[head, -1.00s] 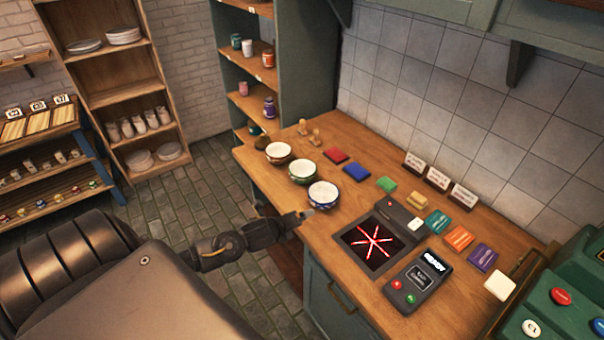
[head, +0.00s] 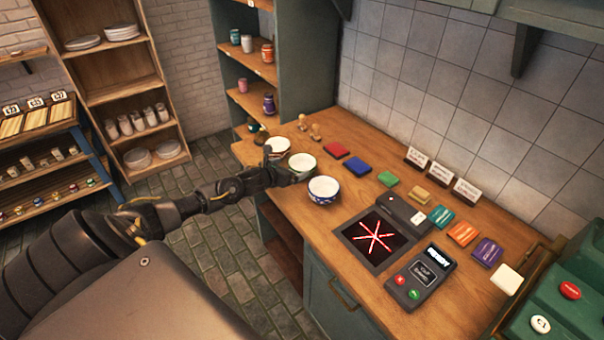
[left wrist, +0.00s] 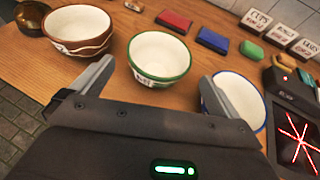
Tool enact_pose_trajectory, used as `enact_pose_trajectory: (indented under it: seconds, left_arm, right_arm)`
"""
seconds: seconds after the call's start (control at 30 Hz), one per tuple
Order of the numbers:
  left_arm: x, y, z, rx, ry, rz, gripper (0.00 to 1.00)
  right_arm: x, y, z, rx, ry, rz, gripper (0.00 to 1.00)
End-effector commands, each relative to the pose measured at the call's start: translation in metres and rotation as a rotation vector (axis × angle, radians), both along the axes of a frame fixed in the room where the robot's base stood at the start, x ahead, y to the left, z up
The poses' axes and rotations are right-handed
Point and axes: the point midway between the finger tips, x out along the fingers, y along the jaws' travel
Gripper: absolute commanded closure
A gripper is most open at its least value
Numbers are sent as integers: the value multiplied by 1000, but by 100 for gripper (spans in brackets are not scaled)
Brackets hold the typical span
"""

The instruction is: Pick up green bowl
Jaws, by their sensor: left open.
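The green bowl (head: 302,163) has a white inside and a green rim. It stands upright on the wooden counter, between a brown bowl (head: 277,146) and a blue-rimmed bowl (head: 323,189). In the left wrist view the green bowl (left wrist: 159,57) lies ahead, between the two fingers. My left gripper (head: 280,165) is open and empty at the counter's near edge, beside the green bowl, and partly hides it and the brown bowl in the head view. In the left wrist view the left gripper's fingers (left wrist: 158,90) are spread wide. My right gripper is not in view.
The brown bowl (left wrist: 77,29) and the blue-rimmed bowl (left wrist: 236,98) stand close on either side of the fingers. Behind are a red block (head: 336,150) and a blue block (head: 357,166). A black panel with red lines (head: 376,236) lies to the right.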

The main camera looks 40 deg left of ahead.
Motion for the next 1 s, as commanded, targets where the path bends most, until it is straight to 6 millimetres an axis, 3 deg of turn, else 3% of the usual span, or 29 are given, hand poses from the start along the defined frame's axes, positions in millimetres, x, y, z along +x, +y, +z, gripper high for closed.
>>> enact_pose_trajectory:
  seconds: [0.03, 0.3, 0.6, 0.93, 1.0]
  left_arm:
    - [6, 0, -5, -1, -2, 2, 0]
    - [14, 0, -7, -2, 0, 1, 0]
    - [52, 1, -26, -4, -2, 2, 0]
    - [58, 1, -25, -1, 0, -1, 0]
    - [58, 1, -25, -1, 0, -1, 8]
  right_arm:
    - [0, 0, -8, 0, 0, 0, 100]
    - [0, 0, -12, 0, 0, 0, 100]
    - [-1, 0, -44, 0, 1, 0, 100]
    - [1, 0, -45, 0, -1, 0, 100]
    - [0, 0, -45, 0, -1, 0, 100]
